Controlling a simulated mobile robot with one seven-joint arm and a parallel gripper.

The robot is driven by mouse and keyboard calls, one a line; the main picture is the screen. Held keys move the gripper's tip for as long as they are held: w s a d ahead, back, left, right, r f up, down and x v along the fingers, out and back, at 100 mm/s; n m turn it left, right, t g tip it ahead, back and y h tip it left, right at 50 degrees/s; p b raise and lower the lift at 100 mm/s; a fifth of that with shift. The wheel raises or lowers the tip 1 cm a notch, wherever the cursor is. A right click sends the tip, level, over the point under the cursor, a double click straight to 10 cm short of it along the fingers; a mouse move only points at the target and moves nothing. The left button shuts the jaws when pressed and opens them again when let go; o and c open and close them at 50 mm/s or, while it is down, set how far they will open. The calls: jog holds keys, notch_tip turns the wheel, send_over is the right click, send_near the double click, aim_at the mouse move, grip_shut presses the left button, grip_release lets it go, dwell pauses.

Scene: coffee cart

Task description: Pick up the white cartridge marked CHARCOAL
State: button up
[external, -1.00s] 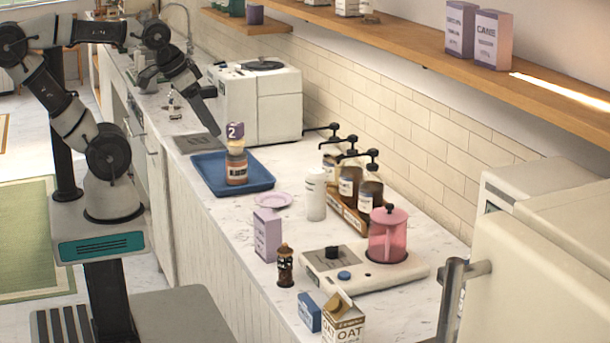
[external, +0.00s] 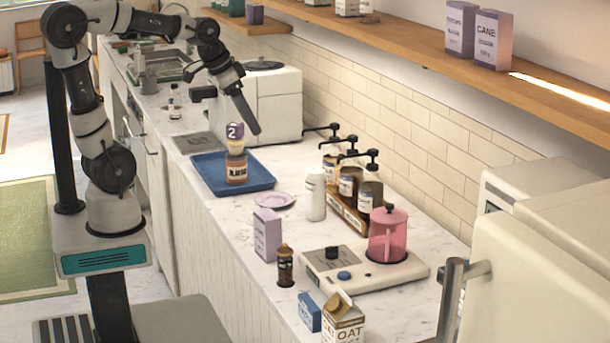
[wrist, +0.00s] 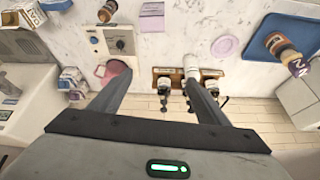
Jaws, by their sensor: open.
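A white cylinder (external: 315,195), probably the CHARCOAL cartridge, stands upright on the counter beside the dark pump bottles. I cannot read its label. My gripper (external: 226,112) is open and empty, raised above the counter near the blue tray, well apart from the cylinder. In the wrist view my gripper (wrist: 155,75) has its two fingers spread wide, with nothing between them.
Pump bottles (external: 349,183) stand right behind the cylinder. A lilac plate (external: 275,200) and a lilac box (external: 267,235) lie to its left. A pink jug (external: 388,237) sits on a white appliance (external: 325,270) nearby. The blue tray (external: 205,180) holds a jar with a stack on top.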

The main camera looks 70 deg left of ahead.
jog(key=w+a+f+b, duration=0.2)
jog(key=w+a+f, duration=0.45)
jog(key=w, duration=0.25)
jog(key=m+h+b, duration=0.1)
jog(key=b, duration=0.1)
send_near(316, 182)
jog(key=s+a+r, duration=0.3)
jog(key=a+r, duration=0.1)
jog(key=r, duration=0.1)
jog(key=shift+t, duration=0.3)
jog(key=shift+d+p+x, duration=0.15)
jog(key=shift+p+x, duration=0.25)
jog(key=shift+x, duration=4.05)
jog(key=shift+d+p+x, duration=0.15)
jog(key=shift+p+x, duration=0.25)
jog(key=shift+x, duration=4.05)
jog(key=shift+r, duration=0.1)
jog(key=c, duration=1.4)
jog(key=shift+r, duration=0.1)
